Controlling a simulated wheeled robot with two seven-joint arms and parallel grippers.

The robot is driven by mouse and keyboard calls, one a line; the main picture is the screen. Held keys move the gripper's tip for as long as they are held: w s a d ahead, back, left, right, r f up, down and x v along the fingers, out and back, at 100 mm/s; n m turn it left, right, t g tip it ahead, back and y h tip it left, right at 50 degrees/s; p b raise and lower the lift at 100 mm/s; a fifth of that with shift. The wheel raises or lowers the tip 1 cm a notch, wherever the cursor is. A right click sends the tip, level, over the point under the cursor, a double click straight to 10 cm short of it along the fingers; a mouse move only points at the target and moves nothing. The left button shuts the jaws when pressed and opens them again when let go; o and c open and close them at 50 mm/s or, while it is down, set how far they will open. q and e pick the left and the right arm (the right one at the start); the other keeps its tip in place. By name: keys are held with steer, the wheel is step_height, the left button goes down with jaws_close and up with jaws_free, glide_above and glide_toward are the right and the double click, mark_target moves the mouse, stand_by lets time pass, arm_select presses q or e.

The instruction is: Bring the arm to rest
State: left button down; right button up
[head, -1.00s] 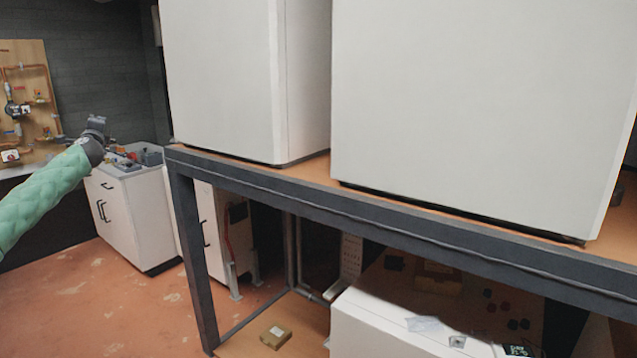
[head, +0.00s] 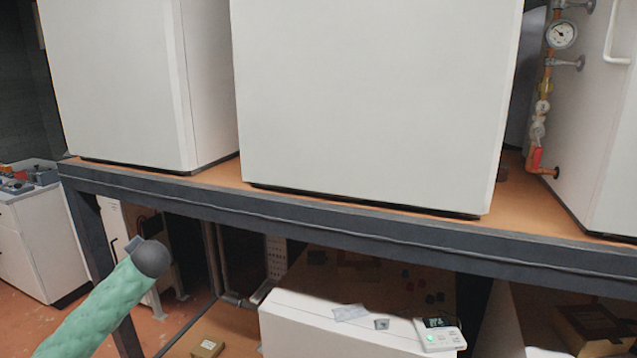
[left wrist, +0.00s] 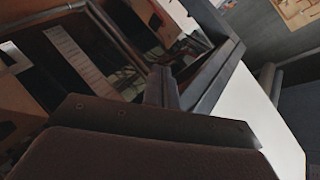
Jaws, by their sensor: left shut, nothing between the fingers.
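My left arm, in a green padded sleeve, comes in from the bottom left of the head view. Its dark gripper (head: 136,246) is in front of the left part of the shelf frame, below the upper shelf's edge, and is mostly hidden by the round wrist end. In the left wrist view the two grey fingers (left wrist: 161,88) are together with nothing between them. The dark metal frame and lower shelf contents show beyond them. My right gripper is not in view.
A dark metal rack (head: 300,216) holds large white units (head: 365,95) on its upper shelf. Below are a white box (head: 300,325), a small device with a display (head: 440,337) and a small cardboard box (head: 207,346). A white cabinet (head: 40,245) stands at far left.

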arm_select(q)
steer(key=s+d+f+g+h, duration=0.1)
steer(key=s+d+f+h, duration=0.2)
steer(key=s+d+f, duration=0.8)
steer(key=s+d+f+g+h, duration=0.2)
steer(key=s+d+f+h, duration=0.2)
steer(key=s+d+f, duration=0.7)
steer(key=s+d+f+g+h, duration=0.1)
steer(key=s+d+f, duration=0.3)
steer(key=s, duration=0.5)
steer(key=s+d+f+n+g, duration=0.1)
steer(key=s+d+f+g, duration=0.2)
steer(key=s, duration=0.7)
steer(key=s+d+f+n+g+h, duration=0.1)
steer(key=s+d+f, duration=0.5)
steer(key=s+f, duration=0.4)
steer(key=shift+d+f+g+h, duration=0.15)
steer(key=shift+d+g+h, duration=0.15)
steer(key=shift+d+g, duration=0.1)
steer(key=shift+a, duration=0.15)
